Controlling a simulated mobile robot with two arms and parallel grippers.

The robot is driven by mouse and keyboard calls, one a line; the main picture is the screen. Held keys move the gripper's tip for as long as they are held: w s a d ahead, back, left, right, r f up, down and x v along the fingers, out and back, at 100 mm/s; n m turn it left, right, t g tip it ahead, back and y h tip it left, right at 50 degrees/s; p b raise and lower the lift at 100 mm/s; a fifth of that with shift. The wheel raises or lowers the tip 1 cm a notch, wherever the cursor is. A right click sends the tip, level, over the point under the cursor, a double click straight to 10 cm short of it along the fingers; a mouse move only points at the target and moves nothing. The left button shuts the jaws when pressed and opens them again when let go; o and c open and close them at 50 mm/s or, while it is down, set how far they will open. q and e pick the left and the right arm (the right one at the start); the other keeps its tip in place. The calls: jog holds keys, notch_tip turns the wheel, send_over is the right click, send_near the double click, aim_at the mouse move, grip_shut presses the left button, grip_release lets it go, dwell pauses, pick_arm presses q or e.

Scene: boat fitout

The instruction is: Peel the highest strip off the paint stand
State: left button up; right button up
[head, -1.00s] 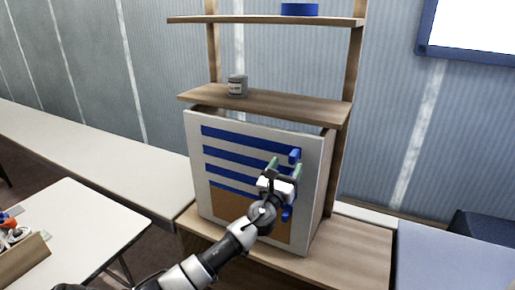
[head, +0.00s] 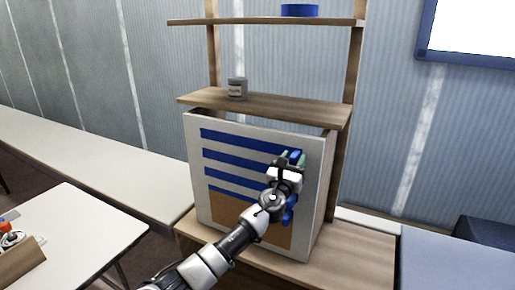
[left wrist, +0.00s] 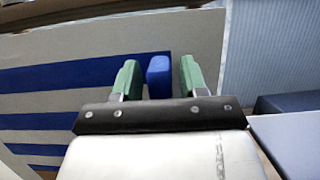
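The paint stand is a pale upright panel (head: 255,137) with several blue strips across it and a brown area below. The highest strip (head: 235,139) runs along the top and ends at the right in a raised blue tab, which also shows in the left wrist view (left wrist: 158,77). My left gripper (head: 291,159) is at the right end of this strip. In the left wrist view, its green fingers (left wrist: 159,80) are open, one on each side of the tab, with gaps visible. The finger tips partly hide the tab in the head view. My right gripper is not in view.
A wooden shelf (head: 270,106) with a grey can (head: 237,88) sits just above the panel. Another blue tab (head: 289,212) sticks out lower down. A white table (head: 75,235) stands at the left.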

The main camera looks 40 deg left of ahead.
pick_arm(q)
jog(key=c, duration=0.7)
jog(key=shift+s, duration=0.15)
